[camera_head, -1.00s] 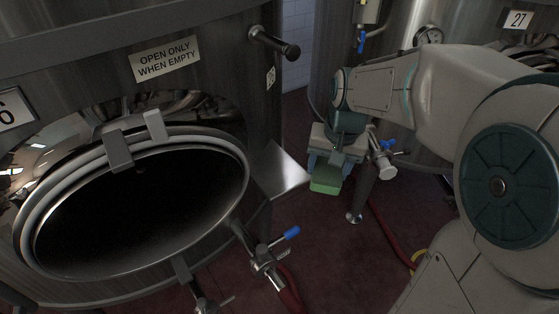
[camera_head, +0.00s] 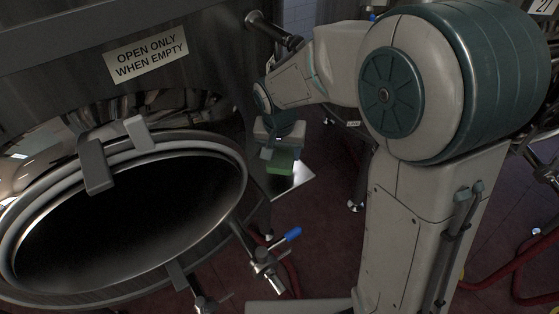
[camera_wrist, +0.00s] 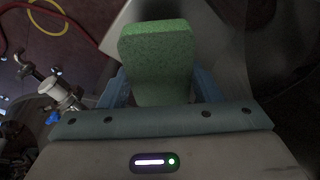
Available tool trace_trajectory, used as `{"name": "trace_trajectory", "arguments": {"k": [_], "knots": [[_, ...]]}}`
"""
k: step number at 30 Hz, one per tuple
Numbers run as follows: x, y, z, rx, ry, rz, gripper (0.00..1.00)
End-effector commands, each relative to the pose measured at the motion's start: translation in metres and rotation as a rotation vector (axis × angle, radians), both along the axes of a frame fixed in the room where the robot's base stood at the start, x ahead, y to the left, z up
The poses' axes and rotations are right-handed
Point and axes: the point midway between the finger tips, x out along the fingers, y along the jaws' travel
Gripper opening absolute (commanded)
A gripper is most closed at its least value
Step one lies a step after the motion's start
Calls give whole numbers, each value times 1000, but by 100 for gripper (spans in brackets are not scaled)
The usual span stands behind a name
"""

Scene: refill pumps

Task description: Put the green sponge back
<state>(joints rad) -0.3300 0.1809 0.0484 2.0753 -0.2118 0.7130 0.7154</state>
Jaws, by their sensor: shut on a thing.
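The green sponge (camera_head: 281,166) is a small block held in my gripper (camera_head: 275,156). In the wrist view the sponge (camera_wrist: 157,60) stands out between the two blue fingers, which press on its sides. In the head view my gripper and the sponge are in front of a light metal shelf (camera_head: 295,181) fixed beside the tank. The shelf also shows behind the sponge in the wrist view (camera_wrist: 123,27). I cannot tell whether the sponge touches the shelf; in the wrist view it seems apart from it. Part of the shelf is hidden by my gripper.
A large steel tank with an open round hatch (camera_head: 236,160) fills the left. A dark handle (camera_head: 275,28) juts out above my gripper. A valve with a blue lever (camera_head: 292,235) stands below the shelf. Red hoses (camera_head: 535,275) lie on the dark red floor.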

Motion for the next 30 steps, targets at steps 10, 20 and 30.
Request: {"name": "trace_trajectory", "arguments": {"k": [10,20,30], "knots": [[2,5,-37,-2,3,0,39],[2,5,-44,0,0,1,39],[2,5,-45,0,0,0,80]]}}
